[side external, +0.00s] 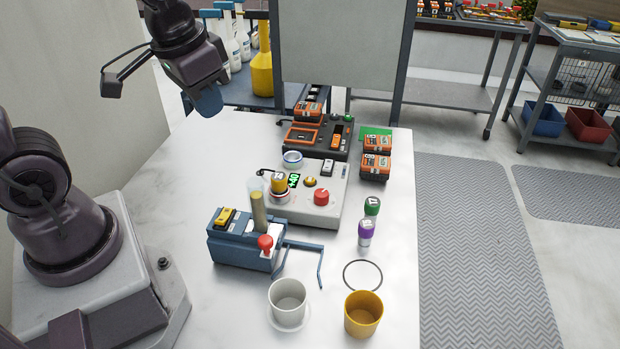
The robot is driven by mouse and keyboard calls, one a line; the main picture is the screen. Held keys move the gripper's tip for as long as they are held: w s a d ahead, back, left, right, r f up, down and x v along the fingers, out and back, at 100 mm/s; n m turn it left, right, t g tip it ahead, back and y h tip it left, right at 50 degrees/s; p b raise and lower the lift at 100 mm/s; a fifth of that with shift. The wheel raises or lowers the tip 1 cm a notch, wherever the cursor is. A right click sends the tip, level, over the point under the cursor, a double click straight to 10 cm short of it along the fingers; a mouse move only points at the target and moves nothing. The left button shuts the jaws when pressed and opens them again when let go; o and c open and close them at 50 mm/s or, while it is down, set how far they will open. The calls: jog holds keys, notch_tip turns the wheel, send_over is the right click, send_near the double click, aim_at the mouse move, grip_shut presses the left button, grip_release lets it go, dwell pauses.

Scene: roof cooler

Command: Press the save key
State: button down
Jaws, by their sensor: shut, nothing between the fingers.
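No key in view has a label that I can read as save, so I cannot tell which one it is. A pale grey control box (334,207) with a green display (294,180) stands mid-table. My gripper (208,103) is shut and empty, above the table's far left, apart from both devices.
A dark charger-like unit (301,140) with orange packs stands behind. More orange packs (375,167) are at its right. A glass cylinder (258,208) rises between the devices. White (287,302) and yellow (363,314) cups stand in front. The table's left part is clear.

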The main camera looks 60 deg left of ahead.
jog(key=w+a+f+n, duration=0.2)
jog(key=w+a+f, duration=0.2)
jog(key=w+f, duration=0.35)
jog(key=n+t+h, duration=0.1)
jog(key=n+t, duration=0.4)
jog(key=t, duration=0.1)
send_over(308, 178)
notch_tip(308, 178, down, 5)
jog(key=shift+f+h, duration=0.15)
jog(key=shift+h, duration=0.15)
jog(key=shift+f, duration=4.4)
jog(key=shift+f, duration=0.2)
jog(key=shift+f, duration=0.2)
